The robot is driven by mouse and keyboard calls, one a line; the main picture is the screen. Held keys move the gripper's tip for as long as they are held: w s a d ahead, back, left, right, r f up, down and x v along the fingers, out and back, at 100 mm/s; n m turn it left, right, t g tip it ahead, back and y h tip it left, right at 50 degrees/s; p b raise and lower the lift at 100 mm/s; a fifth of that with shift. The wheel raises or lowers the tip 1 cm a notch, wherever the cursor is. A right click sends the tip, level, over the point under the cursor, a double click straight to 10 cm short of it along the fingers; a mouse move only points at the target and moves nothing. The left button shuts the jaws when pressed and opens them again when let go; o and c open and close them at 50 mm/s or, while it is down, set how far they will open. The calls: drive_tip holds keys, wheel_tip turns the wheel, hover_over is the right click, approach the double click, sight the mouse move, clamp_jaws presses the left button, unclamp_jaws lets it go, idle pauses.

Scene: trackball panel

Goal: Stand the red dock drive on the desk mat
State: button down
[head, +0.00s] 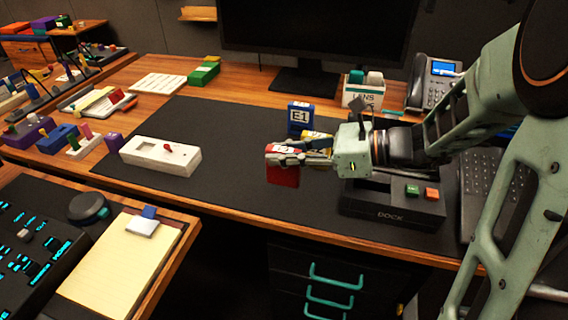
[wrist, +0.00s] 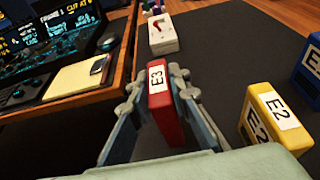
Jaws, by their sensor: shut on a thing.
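The red dock drive (head: 283,175), labelled E3 in the wrist view (wrist: 160,105), is between the fingers of my gripper (head: 290,155). My gripper is shut on it near its upper part in the head view. The drive is upright over the dark desk mat (head: 226,130); I cannot tell whether its lower end touches the mat. In the wrist view my gripper (wrist: 160,95) has a finger on each side of the drive. The black dock (head: 390,213), marked DOCK, stands to the right, partly hidden by my arm.
A yellow drive E2 (wrist: 270,115) and a blue drive E1 (head: 300,116) stand close behind and beside the red one. A white box with a red switch (head: 160,155) is on the mat's left. A phone (head: 433,82) and keyboard (head: 490,180) are right. Mat between white box and drives is clear.

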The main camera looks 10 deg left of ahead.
drive_tip(key=shift+f, duration=1.1)
drive_tip(key=shift+f, duration=0.2)
drive_tip(key=c, duration=1.8)
unclamp_jaws()
drive_tip(key=shift+r, duration=0.25)
drive_tip(key=shift+d+r, duration=0.1)
drive_tip(key=shift+d, duration=0.25)
drive_tip(key=p+v, duration=0.2)
drive_tip(key=v, duration=0.9)
drive_tip(key=shift+s+d+p, duration=0.15)
drive_tip(key=shift+d+p, duration=0.05)
drive_tip(key=shift+p, duration=0.2)
